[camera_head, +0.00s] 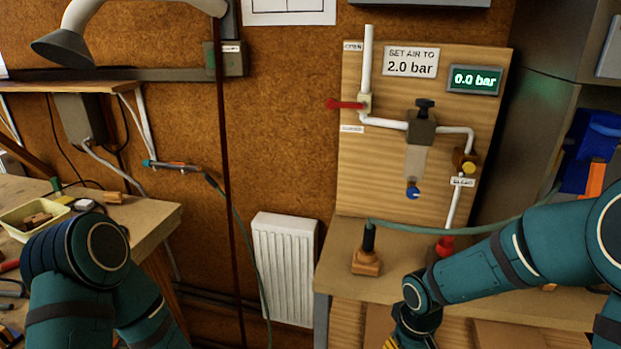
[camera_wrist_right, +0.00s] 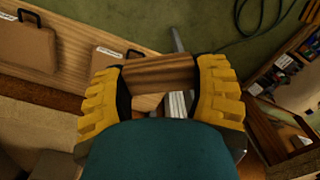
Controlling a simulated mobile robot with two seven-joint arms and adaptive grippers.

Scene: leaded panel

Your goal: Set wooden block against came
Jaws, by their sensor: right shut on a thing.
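In the right wrist view, my right gripper (camera_wrist_right: 160,82) has its yellow ridged fingers shut on a wooden block (camera_wrist_right: 158,72), which spans the gap between them. In the head view, only a bit of the yellow of my right gripper (camera_head: 392,343) shows at the bottom edge, below the right bench's front; the block is hidden there. My left arm comes in at the lower left, and its gripper is out of view. I cannot make out a leaded panel or a came in either view.
The left bench (camera_head: 155,214) carries a pale tray (camera_head: 42,216) with small wooden pieces. A white radiator (camera_head: 285,268) hangs between the benches. The right bench (camera_head: 340,262) holds a wooden-based tool stand (camera_head: 367,262) and an air-pipe board (camera_head: 380,185).

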